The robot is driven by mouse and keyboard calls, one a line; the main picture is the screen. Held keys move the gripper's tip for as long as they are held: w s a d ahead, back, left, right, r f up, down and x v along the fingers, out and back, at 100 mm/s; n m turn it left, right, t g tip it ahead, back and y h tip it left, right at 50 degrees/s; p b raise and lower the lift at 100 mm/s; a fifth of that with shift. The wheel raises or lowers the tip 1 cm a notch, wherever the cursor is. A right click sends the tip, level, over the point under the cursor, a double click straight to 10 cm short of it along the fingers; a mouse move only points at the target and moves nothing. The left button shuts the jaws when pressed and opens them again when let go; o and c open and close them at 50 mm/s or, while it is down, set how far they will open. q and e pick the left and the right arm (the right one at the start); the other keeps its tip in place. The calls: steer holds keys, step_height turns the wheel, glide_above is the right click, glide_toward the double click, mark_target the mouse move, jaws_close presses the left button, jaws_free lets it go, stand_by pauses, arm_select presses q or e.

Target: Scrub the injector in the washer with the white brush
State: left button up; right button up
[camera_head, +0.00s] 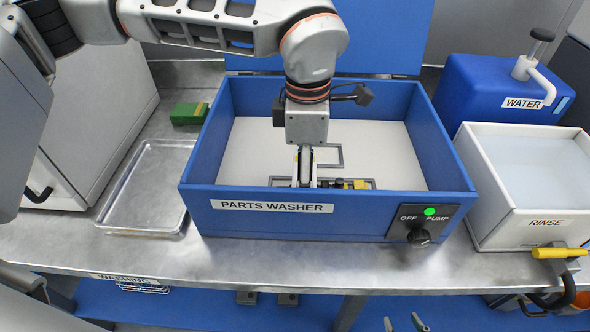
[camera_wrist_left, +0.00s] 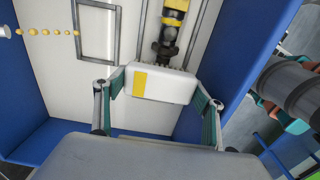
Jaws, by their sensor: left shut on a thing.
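The blue parts washer (camera_head: 200,170) stands open on the bench with a pale inside. My left gripper (camera_head: 304,180) reaches down into it. In the left wrist view, the left gripper (camera_wrist_left: 158,95) is shut on the white brush (camera_wrist_left: 172,86), which has a yellow stripe. The brush's bristles face the dark end of the injector (camera_wrist_left: 174,25), a black and yellow part lying in the washer; whether they touch is unclear. The injector also shows in the head view (camera_head: 358,184), partly hidden by the gripper. My right gripper (camera_head: 403,323) shows only its fingertips, apart, at the bottom edge.
A line of yellow drops (camera_wrist_left: 48,32) comes from a white nozzle. The pump knob (camera_head: 419,236) sits under a green light.

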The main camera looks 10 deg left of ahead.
arm_select(q)
steer(key=shift+d+f, duration=0.1)
steer(key=shift+d, duration=0.25)
steer(key=shift+a, duration=0.1)
